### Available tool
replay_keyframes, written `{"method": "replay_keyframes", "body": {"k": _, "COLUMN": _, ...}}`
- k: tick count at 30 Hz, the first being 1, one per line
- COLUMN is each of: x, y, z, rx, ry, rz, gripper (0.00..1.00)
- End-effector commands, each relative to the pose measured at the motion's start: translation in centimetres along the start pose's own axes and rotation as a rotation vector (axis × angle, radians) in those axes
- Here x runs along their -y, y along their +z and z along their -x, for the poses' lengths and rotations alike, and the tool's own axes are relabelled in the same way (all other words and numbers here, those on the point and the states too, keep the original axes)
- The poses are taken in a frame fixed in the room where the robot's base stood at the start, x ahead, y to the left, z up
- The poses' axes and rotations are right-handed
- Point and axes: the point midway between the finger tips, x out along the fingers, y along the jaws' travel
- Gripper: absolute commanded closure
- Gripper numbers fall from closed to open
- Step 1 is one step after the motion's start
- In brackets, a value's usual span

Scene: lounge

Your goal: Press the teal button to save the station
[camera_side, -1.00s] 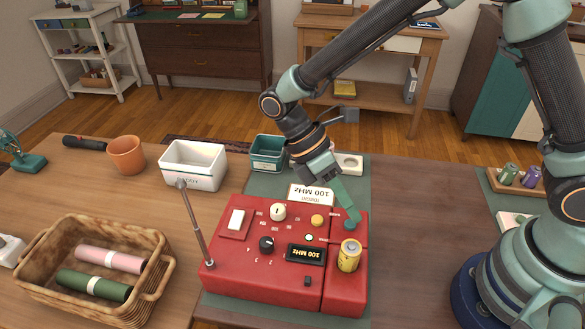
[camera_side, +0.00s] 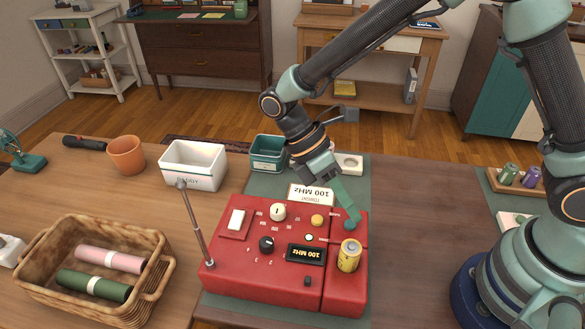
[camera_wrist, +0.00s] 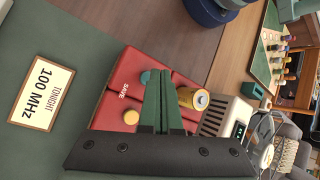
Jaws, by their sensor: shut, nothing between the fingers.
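The red radio (camera_side: 240,262) lies on a green mat on the table, with knobs, a white switch and a display reading 100 MHz. The teal button (camera_side: 350,226) is on its right section; in the wrist view the teal button (camera_wrist: 146,78) shows beside the word SAVE, partly hidden by my fingers. My gripper (camera_side: 355,217) is shut and empty, pointing down with its tips at or just above the teal button; contact cannot be told. The fingers also show in the wrist view (camera_wrist: 160,82). A yellow button (camera_side: 317,220) sits to the left of the teal one.
The antenna (camera_side: 195,222) rises at the radio's left. A 100 MHz card (camera_side: 311,195) is behind it. A wicker basket (camera_side: 160,285) and white bin (camera_side: 194,177) stand left.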

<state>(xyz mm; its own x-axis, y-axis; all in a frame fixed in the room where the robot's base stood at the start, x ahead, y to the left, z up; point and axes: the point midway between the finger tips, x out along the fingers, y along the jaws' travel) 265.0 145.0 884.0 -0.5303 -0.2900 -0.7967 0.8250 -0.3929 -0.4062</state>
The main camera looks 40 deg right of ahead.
Motion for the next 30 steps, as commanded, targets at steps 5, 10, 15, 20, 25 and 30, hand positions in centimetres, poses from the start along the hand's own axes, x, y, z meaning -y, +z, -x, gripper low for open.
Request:
{"method": "replay_keyframes", "body": {"k": 5, "x": 0.0, "y": 0.0, "z": 0.0, "rx": 0.0, "ry": 0.0, "rz": 0.0, "gripper": 1.0}}
{"method": "replay_keyframes", "body": {"k": 10, "x": 0.0, "y": 0.0, "z": 0.0, "rx": 0.0, "ry": 0.0, "rz": 0.0, "gripper": 1.0}}
{"method": "replay_keyframes", "body": {"k": 15, "x": 0.0, "y": 0.0, "z": 0.0, "rx": 0.0, "ry": 0.0, "rz": 0.0, "gripper": 1.0}}
{"method": "replay_keyframes", "body": {"k": 20, "x": 0.0, "y": -0.01, "z": -0.02, "rx": 0.0, "ry": 0.0, "rz": 0.0, "gripper": 1.0}}
{"method": "replay_keyframes", "body": {"k": 25, "x": -0.12, "y": -0.21, "z": -0.32, "rx": 0.001, "ry": 0.001, "rz": 0.0, "gripper": 1.0}}
{"method": "replay_keyframes", "body": {"k": 30, "x": -0.25, "y": -0.46, "z": -0.69, "rx": 0.002, "ry": 0.002, "rz": 0.0, "gripper": 1.0}}
